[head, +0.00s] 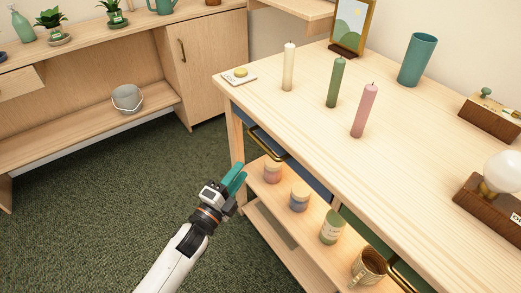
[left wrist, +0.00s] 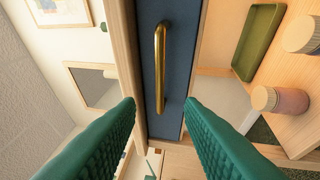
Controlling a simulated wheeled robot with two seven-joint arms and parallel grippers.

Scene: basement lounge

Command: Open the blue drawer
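The blue drawer (head: 312,181) is in the side of the wooden table, under its top, and looks shut. Its brass bar handle (head: 268,147) shows at the table's left part. In the left wrist view the drawer front (left wrist: 178,100) is straight ahead, with the handle (left wrist: 159,68) upright in the picture. My left gripper (head: 238,176) is open and empty, just in front of the table side, apart from the handle. In the left wrist view its two teal fingers (left wrist: 162,103) stand either side of the handle's lower end, nearer the camera. My right gripper is not in view.
The tabletop (head: 300,115) holds candles, a teal cup (head: 418,60) and a picture frame. A shelf below the drawer holds jars (head: 299,196) and a mug (head: 368,265). A green drawer (head: 365,235) is further right. Carpet (head: 100,210) left of the table is clear.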

